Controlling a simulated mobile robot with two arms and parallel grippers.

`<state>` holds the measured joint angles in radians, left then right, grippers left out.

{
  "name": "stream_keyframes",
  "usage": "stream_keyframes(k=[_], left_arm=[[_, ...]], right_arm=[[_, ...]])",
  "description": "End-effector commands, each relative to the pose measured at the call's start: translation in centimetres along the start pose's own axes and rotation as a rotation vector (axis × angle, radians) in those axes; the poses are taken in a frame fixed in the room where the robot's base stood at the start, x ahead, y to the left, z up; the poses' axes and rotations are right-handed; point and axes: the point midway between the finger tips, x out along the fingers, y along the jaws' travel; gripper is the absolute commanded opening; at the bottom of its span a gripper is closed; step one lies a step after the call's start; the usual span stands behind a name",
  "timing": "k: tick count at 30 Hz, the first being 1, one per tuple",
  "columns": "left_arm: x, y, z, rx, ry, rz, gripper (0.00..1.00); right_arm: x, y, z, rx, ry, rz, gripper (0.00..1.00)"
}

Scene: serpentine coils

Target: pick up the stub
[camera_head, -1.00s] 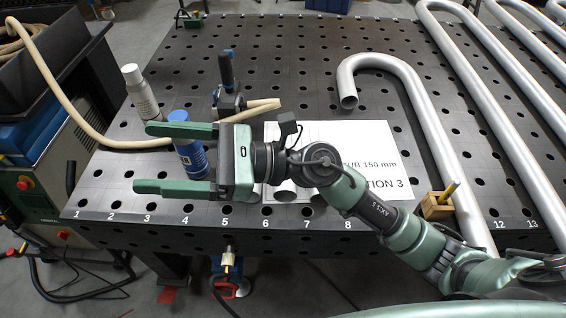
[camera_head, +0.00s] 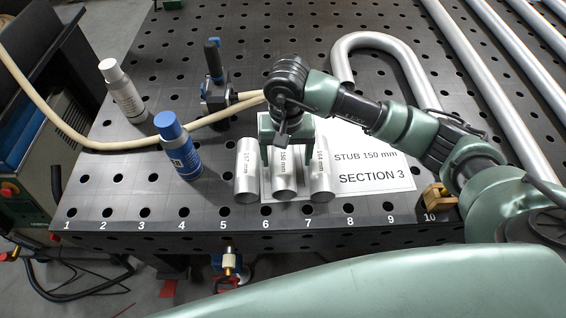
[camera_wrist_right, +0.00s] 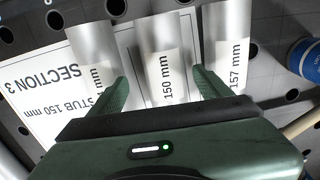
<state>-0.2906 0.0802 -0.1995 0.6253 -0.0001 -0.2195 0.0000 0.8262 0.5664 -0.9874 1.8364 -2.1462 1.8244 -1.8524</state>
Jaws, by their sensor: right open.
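Three short silver tube stubs lie side by side near the table's front edge. The middle one (camera_head: 284,181) reads 150 mm; it also shows in the right wrist view (camera_wrist_right: 166,60). The left one (camera_head: 246,182) reads 157 mm and stands at the right in the wrist view (camera_wrist_right: 228,48). The right one (camera_head: 321,180) has a label I cannot read surely. My right gripper (camera_head: 286,150) points down at the far end of the middle stub. Its open fingers (camera_wrist_right: 162,88) lie to either side of that stub, with nothing held. My left gripper is out of view.
A white sheet (camera_head: 375,183) reads STUB 150 mm, SECTION 3. A blue bottle (camera_head: 181,150), a white bottle (camera_head: 122,90) and a clamp (camera_head: 214,80) with a beige hose stand left. A bent silver pipe (camera_head: 390,50) lies behind.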

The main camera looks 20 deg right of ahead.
Motion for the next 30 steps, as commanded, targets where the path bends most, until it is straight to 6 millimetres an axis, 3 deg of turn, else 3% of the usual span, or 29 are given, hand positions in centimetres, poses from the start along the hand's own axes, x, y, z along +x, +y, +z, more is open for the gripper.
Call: stream_keyframes(k=[3,7,17,25,30], left_arm=[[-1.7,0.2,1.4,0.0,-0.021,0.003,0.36],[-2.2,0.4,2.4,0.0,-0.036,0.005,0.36],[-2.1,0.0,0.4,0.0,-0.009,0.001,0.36],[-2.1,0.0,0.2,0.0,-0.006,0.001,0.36],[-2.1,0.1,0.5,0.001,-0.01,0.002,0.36]], right_arm=[[1.4,-0.6,0.3,0.001,-0.008,0.0,0.79],[3.4,-0.7,0.2,0.002,-0.004,-0.002,0.79],[4.3,-0.7,0.1,0.001,0.0,-0.004,0.79],[4.3,-0.7,0.1,0.001,0.0,-0.004,0.04],[4.2,-0.7,0.0,0.001,0.001,-0.005,0.0]])
